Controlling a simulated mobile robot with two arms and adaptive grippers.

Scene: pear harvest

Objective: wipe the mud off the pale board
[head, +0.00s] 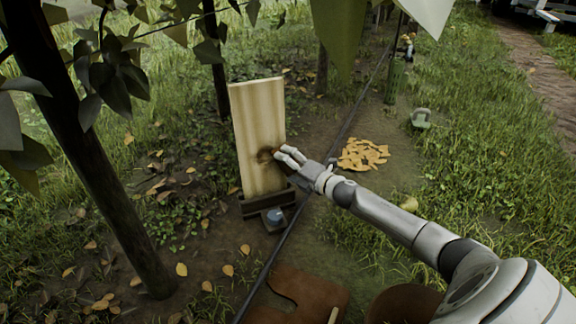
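The pale board (258,112) stands nearly upright in a dark wooden base (268,201), left of the picture's middle in the head view. A brown mud patch (264,156) marks its lower right face. My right gripper (281,157) comes in from the right, with its fingertips at the board's right edge beside the mud. Something dark brown shows by its fingers, but it is too small to tell whether it is held. I cannot tell whether the fingers touch the board. My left gripper is not in view.
A small blue-topped object (274,217) sits before the base. A dark hose or pipe (300,210) runs past the board. Yellow-brown leaves (363,154) are piled on the right, near a pale green object (420,118). A trunk (85,150) stands left. Brown material (300,298) lies in front.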

